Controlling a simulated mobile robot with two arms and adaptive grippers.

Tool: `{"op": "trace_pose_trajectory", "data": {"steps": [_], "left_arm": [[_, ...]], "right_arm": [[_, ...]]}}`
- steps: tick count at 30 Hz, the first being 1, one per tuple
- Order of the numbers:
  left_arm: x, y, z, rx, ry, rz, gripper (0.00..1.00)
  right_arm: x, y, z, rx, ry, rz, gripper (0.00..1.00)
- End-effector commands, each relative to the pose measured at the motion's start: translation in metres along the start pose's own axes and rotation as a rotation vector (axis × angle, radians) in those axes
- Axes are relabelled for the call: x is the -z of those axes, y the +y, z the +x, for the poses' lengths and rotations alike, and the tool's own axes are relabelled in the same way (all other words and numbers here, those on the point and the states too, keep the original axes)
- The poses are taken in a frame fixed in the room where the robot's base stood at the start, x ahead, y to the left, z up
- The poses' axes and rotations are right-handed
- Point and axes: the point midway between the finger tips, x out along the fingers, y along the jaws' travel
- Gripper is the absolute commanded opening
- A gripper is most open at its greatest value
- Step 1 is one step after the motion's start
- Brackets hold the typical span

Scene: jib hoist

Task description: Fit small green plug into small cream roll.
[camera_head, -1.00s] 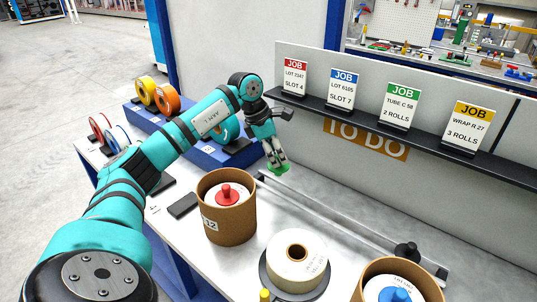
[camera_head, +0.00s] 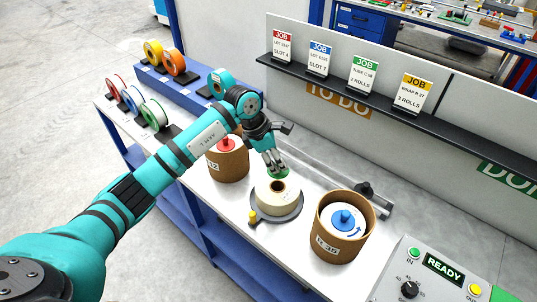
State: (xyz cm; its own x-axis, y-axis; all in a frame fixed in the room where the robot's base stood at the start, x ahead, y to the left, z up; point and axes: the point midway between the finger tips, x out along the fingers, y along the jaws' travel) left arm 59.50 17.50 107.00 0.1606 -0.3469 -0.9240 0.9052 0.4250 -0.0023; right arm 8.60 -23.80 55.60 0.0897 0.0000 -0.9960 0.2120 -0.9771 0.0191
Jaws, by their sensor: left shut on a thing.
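My left gripper (camera_head: 275,163) is shut on the small green plug (camera_head: 281,174). The fingers hide most of the plug; its green edge shows below them. The small cream roll (camera_head: 272,203) lies flat on a dark round plate (camera_head: 289,214), with its core hole facing up. In this view the plug is just above the core hole, over the far side of the roll. It looks apart from the roll, but the exact height is hard to tell. My right gripper is out of view.
A cardboard tube with a red plug (camera_head: 231,166) stands left of the roll, and one with a blue plug (camera_head: 335,247) stands right. A yellow-topped knob (camera_head: 252,217) is at the plate's front. A rail (camera_head: 325,181) runs behind. A control panel (camera_head: 430,280) is at lower right.

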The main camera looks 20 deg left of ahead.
Motion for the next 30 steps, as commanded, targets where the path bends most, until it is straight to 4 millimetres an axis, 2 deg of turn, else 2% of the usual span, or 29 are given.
{"op": "trace_pose_trajectory", "data": {"steps": [6, 16, 30], "left_arm": [[0.005, 0.000, 0.011, 0.001, -0.001, -0.001, 0.01], [0.012, 0.000, 0.028, 0.001, -0.001, -0.001, 0.01], [0.013, 0.000, 0.029, 0.000, 0.000, -0.001, 0.01]], "right_arm": [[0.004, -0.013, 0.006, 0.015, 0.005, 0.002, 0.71], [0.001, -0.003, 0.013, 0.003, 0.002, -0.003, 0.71], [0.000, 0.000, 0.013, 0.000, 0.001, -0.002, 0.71]]}}
